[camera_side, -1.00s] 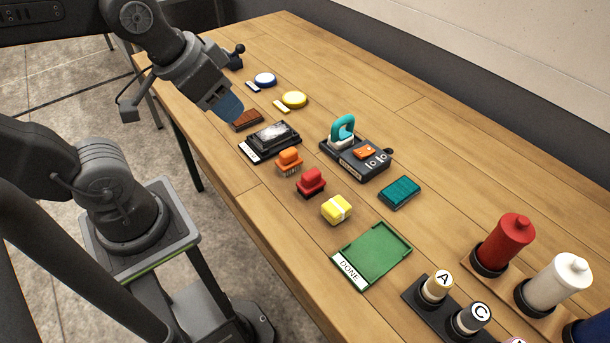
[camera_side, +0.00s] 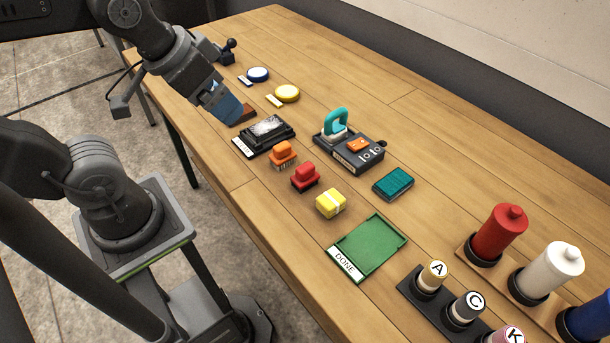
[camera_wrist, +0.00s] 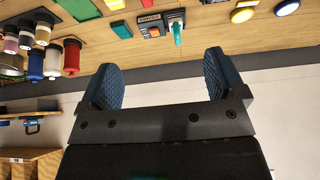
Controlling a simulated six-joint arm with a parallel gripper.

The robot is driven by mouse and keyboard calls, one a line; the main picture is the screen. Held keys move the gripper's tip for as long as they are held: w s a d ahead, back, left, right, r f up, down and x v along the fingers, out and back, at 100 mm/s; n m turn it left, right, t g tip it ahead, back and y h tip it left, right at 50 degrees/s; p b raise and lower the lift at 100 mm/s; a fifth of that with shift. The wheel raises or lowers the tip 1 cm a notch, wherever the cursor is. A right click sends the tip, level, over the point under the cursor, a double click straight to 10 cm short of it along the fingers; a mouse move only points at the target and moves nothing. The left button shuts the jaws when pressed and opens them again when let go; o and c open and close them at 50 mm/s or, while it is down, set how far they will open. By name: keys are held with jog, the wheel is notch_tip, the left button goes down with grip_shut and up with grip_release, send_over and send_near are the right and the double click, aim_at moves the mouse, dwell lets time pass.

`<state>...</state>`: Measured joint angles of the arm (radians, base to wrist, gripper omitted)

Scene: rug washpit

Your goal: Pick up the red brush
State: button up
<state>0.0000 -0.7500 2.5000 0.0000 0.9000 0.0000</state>
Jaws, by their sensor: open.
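The red brush (camera_side: 305,176) stands on the wooden table between an orange brush (camera_side: 284,153) and a yellow block with a white band (camera_side: 331,203). My gripper (camera_side: 226,112) is above the table's near edge in the side view, up and left of the red brush and apart from it. In the wrist view my gripper (camera_wrist: 163,80) has its two blue fingers spread wide with nothing between them. The red brush is not clearly visible in the wrist view.
A green DONE tray (camera_side: 369,248), a black tray (camera_side: 264,137), a dark device with a teal handle (camera_side: 350,153) and a teal pad (camera_side: 393,183) lie around the brushes. Red (camera_side: 499,233) and white (camera_side: 551,270) bottles stand at the right.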

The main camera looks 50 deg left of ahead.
jog(key=m+g, duration=0.6)
jog(key=m, duration=1.2)
send_over(305, 167)
notch_tip(305, 167, down, 11)
jog(key=f, duration=0.8)
jog(key=shift+w+d+f, duration=0.1)
jog(key=shift+w+f, duration=0.2)
jog(key=shift+w, duration=0.1)
jog(key=shift+s+f, duration=0.2)
jog(key=shift+f, duration=1.15)
jog(key=shift+s+f, duration=0.15)
jog(key=shift+f, duration=1.2)
jog(key=c, duration=1)
